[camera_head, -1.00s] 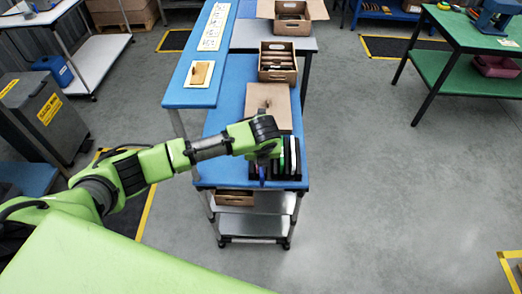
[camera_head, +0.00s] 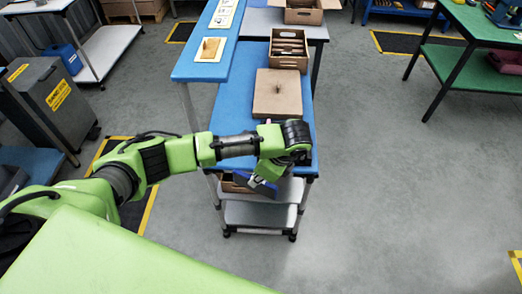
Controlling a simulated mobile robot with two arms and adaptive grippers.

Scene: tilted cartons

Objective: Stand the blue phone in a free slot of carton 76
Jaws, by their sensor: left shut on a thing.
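My left gripper (camera_head: 268,172) is shut on the blue phone (camera_head: 263,187) and holds it tilted by the front end of the blue table. The gripper covers part of the phone. A brown carton (camera_head: 288,62) with inner dividers stands farther back on the table. Another open carton (camera_head: 303,16) stands behind it, on the grey table. No carton number is readable, so I cannot tell which is carton 76, and free slots are too small to make out. My right gripper is not in view.
A flat brown board with a small knob (camera_head: 278,95) lies on the blue table (camera_head: 246,100), between gripper and cartons. A raised blue shelf (camera_head: 205,68) runs along the left. A small brown box (camera_head: 232,186) sits below. Open floor lies right.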

